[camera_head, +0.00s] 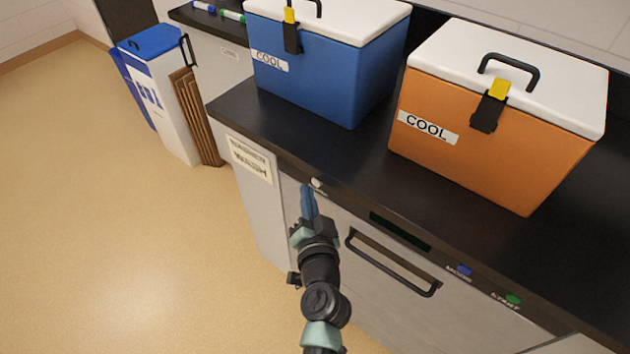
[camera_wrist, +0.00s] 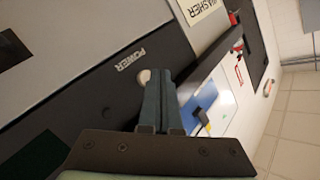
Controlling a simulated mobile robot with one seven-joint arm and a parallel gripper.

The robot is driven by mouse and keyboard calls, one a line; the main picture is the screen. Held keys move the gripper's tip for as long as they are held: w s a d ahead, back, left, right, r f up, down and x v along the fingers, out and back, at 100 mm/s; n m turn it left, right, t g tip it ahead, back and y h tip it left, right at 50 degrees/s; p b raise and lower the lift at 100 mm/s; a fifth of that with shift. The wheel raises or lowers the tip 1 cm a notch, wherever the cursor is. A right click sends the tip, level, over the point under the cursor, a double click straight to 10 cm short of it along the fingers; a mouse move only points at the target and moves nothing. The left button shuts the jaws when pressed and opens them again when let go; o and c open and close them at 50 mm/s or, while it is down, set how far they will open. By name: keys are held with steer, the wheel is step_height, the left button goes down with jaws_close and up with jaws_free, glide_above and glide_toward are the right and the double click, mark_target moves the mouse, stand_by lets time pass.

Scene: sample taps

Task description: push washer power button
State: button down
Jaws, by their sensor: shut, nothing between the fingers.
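The washer (camera_head: 270,215) is a grey-fronted unit under the black counter, with a dark control strip along its upper front edge. Its power button (camera_head: 317,184) is a small round whitish knob at the left end of that strip. In the wrist view the power button (camera_wrist: 144,76) sits below the word POWER, at the left side of my fingertips. My gripper (camera_head: 306,190) is shut and empty, its blue fingers pointing at the strip just left of the button. In the wrist view the fingertips (camera_wrist: 160,74) slightly overlap the button's edge; I cannot tell whether they touch it.
A blue MODE button (camera_head: 464,271) and a green START button (camera_head: 513,299) lie farther right on the strip. A black door handle (camera_head: 392,268) sticks out below. A blue cooler (camera_head: 320,75) and an orange cooler (camera_head: 490,150) stand on the counter. The floor at left is clear.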

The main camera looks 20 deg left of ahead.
steer(key=s, duration=0.1)
steer(key=s+a, duration=0.1)
steer(key=s, duration=0.1)
steer(key=s+a+p, duration=0.1)
steer(key=s, duration=0.1)
stand_by(0.6)
steer(key=w+d+r+n+t+p, duration=0.1)
steer(key=w+d+r+t+p, duration=0.1)
steer(key=r, duration=1.2)
steer(key=w+d+r+n+t+p, duration=0.1)
steer(key=d+r+n+t+p, duration=0.1)
steer(key=r, duration=1.1)
steer(key=w+d+r+n+t+p, duration=0.1)
steer(key=w+d+r+t+p, duration=0.15)
steer(key=r, duration=1.15)
steer(key=s+d+r+t+h+p, duration=0.1)
steer(key=s+d+r+t+h, duration=0.1)
steer(key=s+r, duration=0.3)
steer(key=s+d+r+m+t+h+p, duration=0.1)
steer(key=s+d+r, duration=0.3)
steer(key=r, duration=1)
steer(key=s+d+r+t+h+p, duration=0.3)
steer(key=s+r+h, duration=0.1)
steer(key=r, duration=0.5)
steer(key=shift+s+d+r+m, duration=0.15)
steer(key=shift+s+d+m, duration=0.2)
steer(key=shift+s, duration=0.55)
